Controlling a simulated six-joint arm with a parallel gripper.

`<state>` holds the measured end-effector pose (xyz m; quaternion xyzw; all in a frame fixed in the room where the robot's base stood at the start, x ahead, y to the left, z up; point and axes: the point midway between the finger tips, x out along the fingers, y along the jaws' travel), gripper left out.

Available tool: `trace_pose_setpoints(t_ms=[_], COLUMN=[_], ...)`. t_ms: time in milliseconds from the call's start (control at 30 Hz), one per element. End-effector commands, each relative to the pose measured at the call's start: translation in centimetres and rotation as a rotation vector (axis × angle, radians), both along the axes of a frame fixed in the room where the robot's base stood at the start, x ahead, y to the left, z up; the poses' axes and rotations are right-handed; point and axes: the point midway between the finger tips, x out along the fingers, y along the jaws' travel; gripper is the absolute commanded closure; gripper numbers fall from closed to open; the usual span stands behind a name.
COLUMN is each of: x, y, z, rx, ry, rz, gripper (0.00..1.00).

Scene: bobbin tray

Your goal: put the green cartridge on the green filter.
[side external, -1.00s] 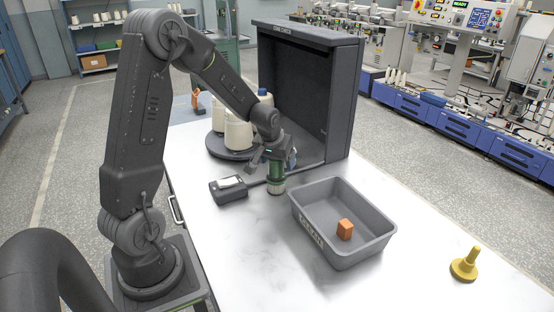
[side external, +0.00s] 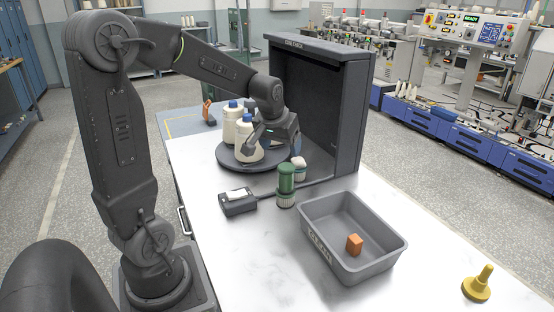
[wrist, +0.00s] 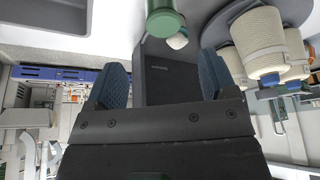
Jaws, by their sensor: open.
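The green cartridge (side external: 286,178) stands upright on the white table. The green cartridge (wrist: 165,20) shows at the top edge of that view, beyond the fingertips, partly cut off.
A grey bin (side external: 318,236) holds an orange block (side external: 354,244). A dark turntable (side external: 229,159) carries cream bobbins (side external: 246,142). A dark cabinet (side external: 345,120) stands behind. A small black device (side external: 238,203) lies left, a yellow knob (side external: 478,284) right. The front table is clear.

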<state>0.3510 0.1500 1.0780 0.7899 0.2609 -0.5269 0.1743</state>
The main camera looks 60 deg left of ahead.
Motion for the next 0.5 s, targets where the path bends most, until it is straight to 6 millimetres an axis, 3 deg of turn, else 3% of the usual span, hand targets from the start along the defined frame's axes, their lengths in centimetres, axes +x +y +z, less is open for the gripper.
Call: trace_pose_setpoints(t_ms=[167,300,500], x=[-2.2,-6.3,-12.1], y=[-6.1,-12.5,-18.1], z=[2.7,4.4,4.8], rx=[0.013,0.024,0.030], ry=[-0.028,-0.053,-0.082], rz=[-0.148,-0.330,-0.545], gripper=[0.22,0.22,0.22])
